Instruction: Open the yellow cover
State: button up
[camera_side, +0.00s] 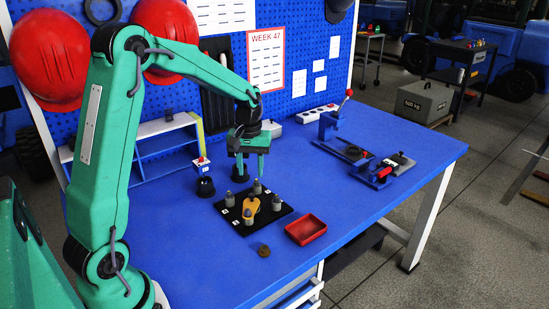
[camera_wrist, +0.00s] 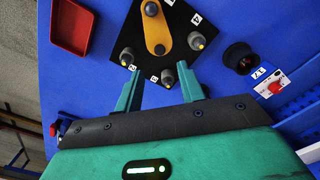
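The yellow cover (camera_side: 252,207) is a flat rounded bar on a black plate (camera_side: 228,213). It also shows in the wrist view (camera_wrist: 155,32), with a grey knob at its far end and a dark round spot at its near end. Several grey posts with numbered labels stand around it on the plate. My gripper (camera_side: 251,177) points down above the back of the plate. In the wrist view my gripper (camera_wrist: 161,84) has its two fingers apart, with one grey post (camera_wrist: 167,77) showing between them. The fingers are clear of the cover.
A red tray (camera_side: 306,229) lies right of the plate, and a small dark disc (camera_side: 264,251) in front. A black round fixture (camera_side: 205,187) stands at the left, near a red-buttoned box (camera_side: 201,164). A lever press (camera_side: 335,125) and clamp (camera_side: 380,172) stand farther right.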

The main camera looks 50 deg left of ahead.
aim_at(252, 194)
jog(key=shift+f, duration=3.85)
jog(key=shift+c, duration=0.5)
grip_shut()
